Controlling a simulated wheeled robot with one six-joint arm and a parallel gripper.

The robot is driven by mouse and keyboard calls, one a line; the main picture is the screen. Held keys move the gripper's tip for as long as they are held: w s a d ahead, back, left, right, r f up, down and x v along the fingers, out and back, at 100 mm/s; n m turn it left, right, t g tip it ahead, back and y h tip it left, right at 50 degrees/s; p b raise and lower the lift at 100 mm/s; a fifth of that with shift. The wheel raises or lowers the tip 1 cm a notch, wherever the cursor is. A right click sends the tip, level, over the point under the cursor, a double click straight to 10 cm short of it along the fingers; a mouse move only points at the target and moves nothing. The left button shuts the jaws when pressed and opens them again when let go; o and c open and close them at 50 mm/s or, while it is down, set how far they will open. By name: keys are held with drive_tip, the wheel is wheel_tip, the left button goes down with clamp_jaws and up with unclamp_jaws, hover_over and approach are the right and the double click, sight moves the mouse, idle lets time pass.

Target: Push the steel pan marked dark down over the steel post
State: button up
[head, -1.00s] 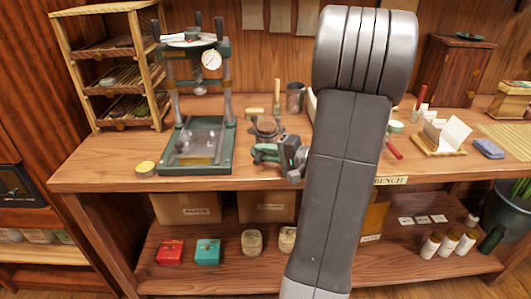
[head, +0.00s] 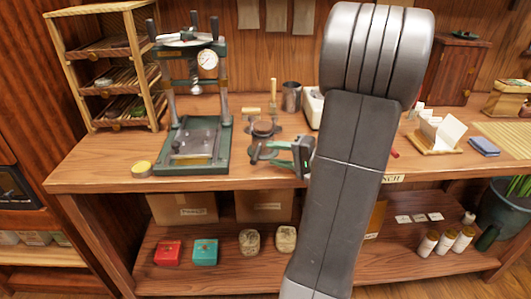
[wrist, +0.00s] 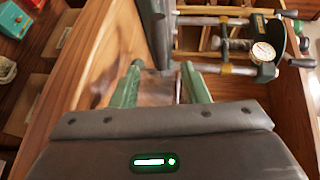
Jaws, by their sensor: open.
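My gripper (head: 257,153) is open above the front middle of the bench, its green fingers pointing left. In the wrist view its two fingers (wrist: 160,84) stand apart, with no object clearly held between them. Behind it in the head view is a small dark stand with a round brown-topped piece (head: 263,128) and small dark pieces at its sides. I cannot make out a pan marked dark or the steel post; any label is too small to read. My arm covers part of the bench to the right.
The green press (head: 192,140) with its gauge stands left of the gripper; the gauge also shows in the wrist view (wrist: 263,52). A yellow-topped tin (head: 141,169) sits near the front edge. A steel cup (head: 292,96) stands behind. Boxes (head: 205,251) lie on the lower shelf.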

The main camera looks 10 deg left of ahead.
drive_tip(key=v, duration=0.9)
drive_tip(key=shift+a+f, duration=0.1)
drive_tip(key=x, duration=1.3)
drive_tip(key=shift+w+a, duration=0.1)
drive_tip(key=shift+a, duration=0.25)
